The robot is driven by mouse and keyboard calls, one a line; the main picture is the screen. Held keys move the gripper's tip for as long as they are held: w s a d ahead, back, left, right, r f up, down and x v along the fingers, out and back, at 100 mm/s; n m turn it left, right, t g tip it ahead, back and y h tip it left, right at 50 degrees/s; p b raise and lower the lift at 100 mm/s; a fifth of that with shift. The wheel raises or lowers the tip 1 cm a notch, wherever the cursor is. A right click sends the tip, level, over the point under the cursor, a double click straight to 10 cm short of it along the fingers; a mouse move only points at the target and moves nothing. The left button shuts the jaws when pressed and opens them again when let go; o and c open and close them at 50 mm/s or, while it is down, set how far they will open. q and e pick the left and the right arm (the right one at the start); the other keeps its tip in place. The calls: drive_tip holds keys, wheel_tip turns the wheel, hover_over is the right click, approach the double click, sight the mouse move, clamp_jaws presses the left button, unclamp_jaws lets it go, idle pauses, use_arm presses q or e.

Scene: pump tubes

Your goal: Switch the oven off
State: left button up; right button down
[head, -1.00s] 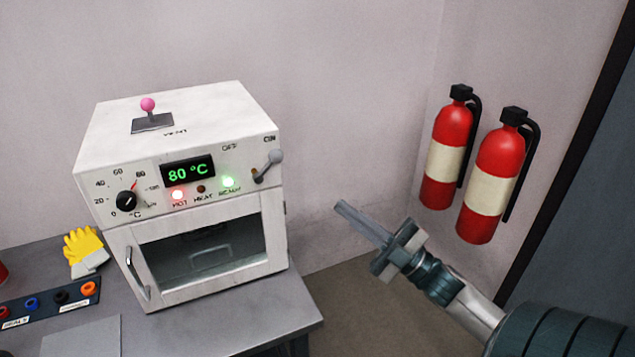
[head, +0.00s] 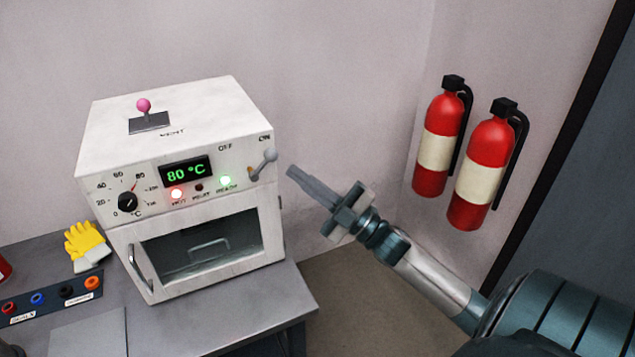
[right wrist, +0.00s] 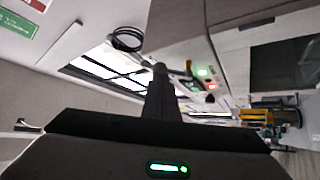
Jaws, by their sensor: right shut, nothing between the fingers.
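The white oven (head: 205,215) stands on a grey table in the head view. Its display (head: 187,171) reads 80 °C. The HOT lamp is red, the HEAT lamp is dark and the READY lamp is green. A lever switch (head: 263,163) at the right of the panel tilts up toward ON, with OFF printed to its left. My right gripper (head: 290,171) is shut and empty, just right of the lever and apart from it. In the right wrist view its shut fingers (right wrist: 161,75) point toward the oven panel, with the green lamp (right wrist: 204,72) beyond. My left gripper is out of view.
A pink-knobbed vent lever (head: 144,106) stands on the oven top and a dial (head: 127,202) is at the panel's left. A yellow glove (head: 84,243) lies on the table (head: 240,325). Two fire extinguishers (head: 482,175) hang on the wall at right, behind my right arm.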

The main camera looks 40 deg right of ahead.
sight(271, 154)
drive_tip(key=shift+p+x, duration=0.5)
drive_tip(key=shift+x, duration=0.95)
drive_tip(key=shift+r, duration=0.15)
